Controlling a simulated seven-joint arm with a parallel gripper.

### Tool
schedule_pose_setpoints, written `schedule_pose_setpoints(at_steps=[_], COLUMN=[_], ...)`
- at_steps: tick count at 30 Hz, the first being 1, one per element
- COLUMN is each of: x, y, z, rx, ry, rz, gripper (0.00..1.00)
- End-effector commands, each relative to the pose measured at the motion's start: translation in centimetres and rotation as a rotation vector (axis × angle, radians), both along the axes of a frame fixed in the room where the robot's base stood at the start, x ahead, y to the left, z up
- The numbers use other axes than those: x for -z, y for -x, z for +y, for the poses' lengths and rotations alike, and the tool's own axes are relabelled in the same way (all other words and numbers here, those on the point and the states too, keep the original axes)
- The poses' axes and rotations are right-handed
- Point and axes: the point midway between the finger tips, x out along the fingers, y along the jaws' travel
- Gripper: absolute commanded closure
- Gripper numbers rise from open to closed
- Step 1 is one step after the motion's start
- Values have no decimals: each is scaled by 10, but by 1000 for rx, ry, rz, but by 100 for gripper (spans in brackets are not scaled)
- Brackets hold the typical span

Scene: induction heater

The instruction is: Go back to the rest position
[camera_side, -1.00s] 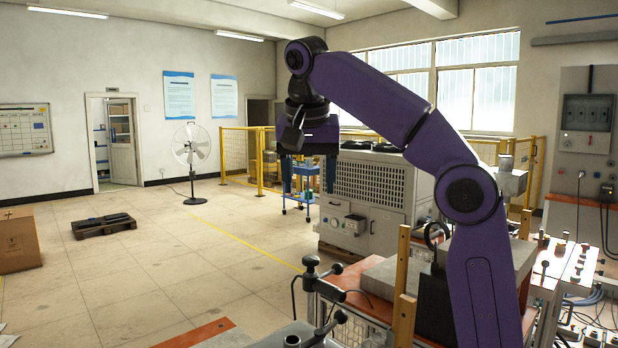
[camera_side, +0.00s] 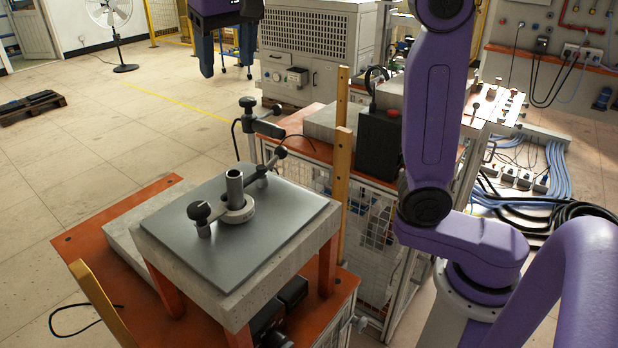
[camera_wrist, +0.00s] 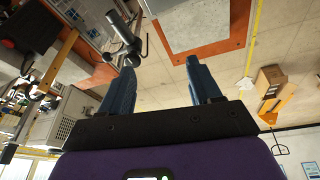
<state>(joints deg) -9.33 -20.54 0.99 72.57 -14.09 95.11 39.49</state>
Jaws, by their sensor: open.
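My gripper (camera_side: 226,62) hangs at the top of the side view, its upper part cut off by the frame edge. Its two blue fingers are spread apart, with nothing between them. In the wrist view the two blue fingers (camera_wrist: 157,80) also stand wide apart and empty. The gripper is high up, clear of the benches, and touches nothing that I can see.
A grey plate (camera_side: 270,222) on a raised block carries a metal tube in a ring (camera_side: 235,190). A black-knobbed stand (camera_side: 248,125) rises behind it. A black box (camera_side: 380,145) stands on the rear bench. A grey cabinet (camera_side: 310,50) is farther back. Open floor lies left.

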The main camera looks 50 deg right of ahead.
Motion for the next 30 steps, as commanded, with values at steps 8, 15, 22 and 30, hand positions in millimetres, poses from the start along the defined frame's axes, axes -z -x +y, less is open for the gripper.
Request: schedule_pose_setpoints(at_steps=[8, 15, 22, 30], x=[47, 90, 132, 180], y=[38, 87, 143, 215], z=[9, 7, -5, -31], rx=[-337, -609, -850, -1101], ry=[-13, -28, -50, -73], rz=[60, 105, 141, 176], gripper=[37, 37, 37, 37])
